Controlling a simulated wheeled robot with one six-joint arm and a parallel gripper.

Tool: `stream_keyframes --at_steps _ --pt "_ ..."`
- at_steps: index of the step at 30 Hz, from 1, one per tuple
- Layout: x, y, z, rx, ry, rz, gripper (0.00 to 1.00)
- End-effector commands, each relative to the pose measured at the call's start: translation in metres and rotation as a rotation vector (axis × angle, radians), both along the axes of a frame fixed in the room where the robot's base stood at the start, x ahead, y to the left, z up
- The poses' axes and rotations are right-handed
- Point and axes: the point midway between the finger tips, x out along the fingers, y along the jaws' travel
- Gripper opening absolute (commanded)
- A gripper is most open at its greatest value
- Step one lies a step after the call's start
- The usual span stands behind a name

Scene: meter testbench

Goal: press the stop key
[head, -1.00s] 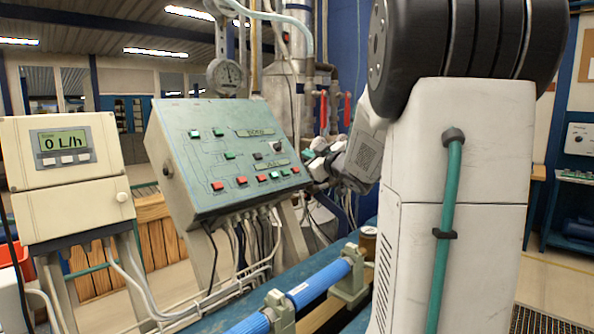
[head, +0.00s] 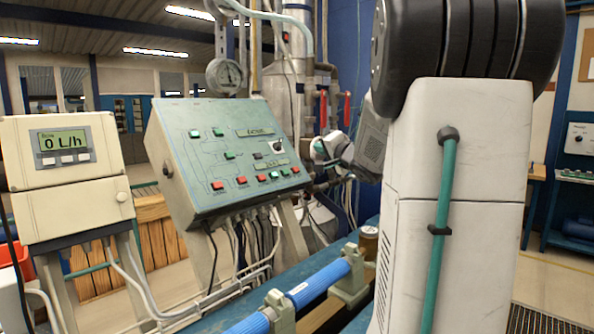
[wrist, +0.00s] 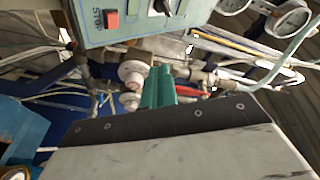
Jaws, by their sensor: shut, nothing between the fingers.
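The green control panel (head: 225,165) stands left of my gripper in the head view, tilted back, with a bottom row of mostly red keys. In the wrist view the red stop key (wrist: 111,20), marked STOP, sits at the top on the panel's face, left of a black knob (wrist: 165,6). I cannot tell for sure which red key it is in the head view. My gripper (wrist: 159,72) is shut and empty, its teal fingers side by side. The fingertips show below the panel's edge in the wrist view. In the head view my gripper (head: 318,150) is just right of the panel, apart from the keys.
A cream meter box (head: 72,185) reading 0 L/h stands at the left. A blue pipe (head: 318,284) lies on the bench below. Pipes with red levers (head: 347,112) stand behind my gripper. Cables hang under the panel. A round gauge (head: 224,76) is above it.

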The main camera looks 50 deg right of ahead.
Motion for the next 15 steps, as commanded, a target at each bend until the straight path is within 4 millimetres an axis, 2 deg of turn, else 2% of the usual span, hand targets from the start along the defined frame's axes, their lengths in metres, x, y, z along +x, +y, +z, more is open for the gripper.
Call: stream_keyframes --at_steps 15 --pt "0.0036 0.0003 -0.0033 0.027 -0.008 0.001 0.00"
